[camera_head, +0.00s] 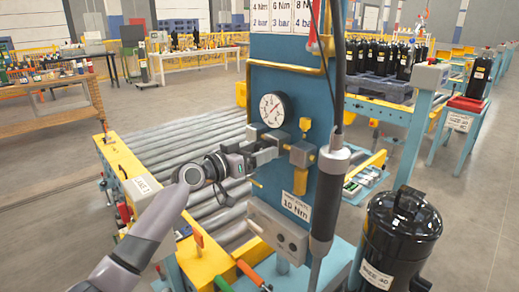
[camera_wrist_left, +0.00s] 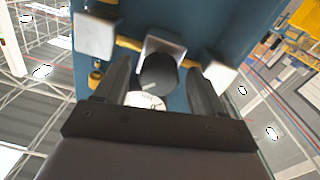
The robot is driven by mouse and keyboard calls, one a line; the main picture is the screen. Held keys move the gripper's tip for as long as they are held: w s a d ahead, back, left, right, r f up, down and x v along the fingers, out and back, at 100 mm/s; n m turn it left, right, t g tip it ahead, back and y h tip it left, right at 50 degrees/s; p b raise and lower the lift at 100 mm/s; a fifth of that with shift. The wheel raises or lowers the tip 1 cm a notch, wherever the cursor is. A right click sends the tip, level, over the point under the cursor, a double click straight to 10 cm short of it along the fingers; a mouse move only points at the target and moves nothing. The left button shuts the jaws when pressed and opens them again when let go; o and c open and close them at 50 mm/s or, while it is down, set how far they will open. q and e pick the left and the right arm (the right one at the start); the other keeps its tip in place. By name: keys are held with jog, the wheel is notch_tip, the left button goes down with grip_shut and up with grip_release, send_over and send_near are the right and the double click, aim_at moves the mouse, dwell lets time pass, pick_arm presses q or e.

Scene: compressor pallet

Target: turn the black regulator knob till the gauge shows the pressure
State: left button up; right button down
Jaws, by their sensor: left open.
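The white round pressure gauge (camera_head: 274,110) is on the blue post; its reading is too small to tell. My left gripper (camera_head: 268,148) is open in front of the post, just below the gauge. In the left wrist view, the black regulator knob (camera_wrist_left: 157,73) stands between the two open fingers, with a gap on each side. A part of the white gauge (camera_wrist_left: 146,101) shows behind the knob, mostly covered by my gripper. In the head view my gripper hides the knob. My right gripper is in neither view.
A brass fitting with a yellow part (camera_head: 303,154) sits right of my gripper. A dark cylindrical tool (camera_head: 326,200) hangs in front of the post. A grey box (camera_head: 277,232) is below. A black compressor (camera_head: 398,235) stands at lower right. A roller conveyor (camera_head: 190,140) lies behind my arm.

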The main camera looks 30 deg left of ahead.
pick_arm(q)
jog(key=shift+w+d, duration=0.15)
jog(key=shift+w, duration=0.05)
jog(key=c, duration=1.1)
jog(key=shift+o, duration=0.3)
